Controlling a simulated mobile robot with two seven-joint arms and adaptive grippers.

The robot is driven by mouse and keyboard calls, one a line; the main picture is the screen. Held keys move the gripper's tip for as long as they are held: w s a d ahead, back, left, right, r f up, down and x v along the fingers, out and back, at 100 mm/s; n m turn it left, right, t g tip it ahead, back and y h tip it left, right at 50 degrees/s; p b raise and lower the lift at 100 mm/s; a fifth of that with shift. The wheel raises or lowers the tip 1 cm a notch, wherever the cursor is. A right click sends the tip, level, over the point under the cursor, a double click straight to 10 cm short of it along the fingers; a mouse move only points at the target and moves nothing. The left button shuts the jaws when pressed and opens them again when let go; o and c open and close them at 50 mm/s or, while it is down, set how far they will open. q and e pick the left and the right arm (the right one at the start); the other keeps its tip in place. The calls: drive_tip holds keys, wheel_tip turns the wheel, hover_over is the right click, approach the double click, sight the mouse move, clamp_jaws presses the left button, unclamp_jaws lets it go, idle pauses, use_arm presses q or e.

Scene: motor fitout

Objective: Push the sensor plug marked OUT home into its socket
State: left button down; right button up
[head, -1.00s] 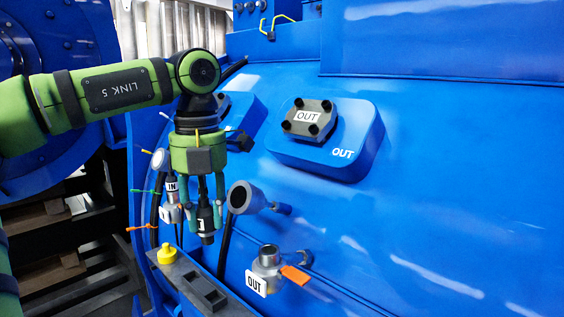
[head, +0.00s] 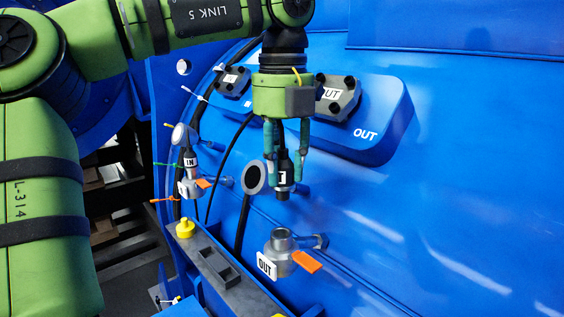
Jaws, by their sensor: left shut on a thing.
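My left gripper (head: 287,150) points down and is shut on a black sensor plug (head: 283,178) with a white label. Only part of the label's lettering shows. The plug hangs upright above the grey metal socket (head: 281,244) with the white OUT tag (head: 267,265) and an orange tab (head: 307,262). A clear gap lies between the plug's lower end and the socket's open top. A second socket (head: 190,186) with an IN-marked plug (head: 190,161) in it stands further left. My right gripper is not in view.
A round grey-faced fitting (head: 255,177) on the blue housing is close left of the held plug. A dark grey rack (head: 222,268) with a yellow knob (head: 185,229) runs along the lower left. A blue OUT box (head: 385,125) protrudes behind my gripper.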

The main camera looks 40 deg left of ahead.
sight(281, 198)
use_arm(q)
drive_tip(key=shift+s+f+b, duration=0.1)
drive_tip(key=shift+f+b, duration=0.45)
drive_tip(key=shift+f, duration=0.3)
wheel_tip(281, 198, down, 4)
drive_tip(key=b, duration=0.3)
drive_tip(key=shift+r, duration=0.15)
drive_tip(key=shift+a, duration=0.1)
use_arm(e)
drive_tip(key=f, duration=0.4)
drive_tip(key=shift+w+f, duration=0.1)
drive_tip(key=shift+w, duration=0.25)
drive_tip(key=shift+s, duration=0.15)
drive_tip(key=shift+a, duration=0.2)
use_arm(q)
drive_tip(key=shift+p, duration=0.45)
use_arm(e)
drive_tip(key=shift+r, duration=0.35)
use_arm(q)
drive_tip(key=shift+f+b, duration=1.3)
drive_tip(key=shift+f, duration=0.35)
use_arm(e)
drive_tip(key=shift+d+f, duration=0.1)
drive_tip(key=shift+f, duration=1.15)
use_arm(q)
drive_tip(key=c, duration=0.9)
unclamp_jaws()
drive_tip(key=shift+o, duration=0.2)
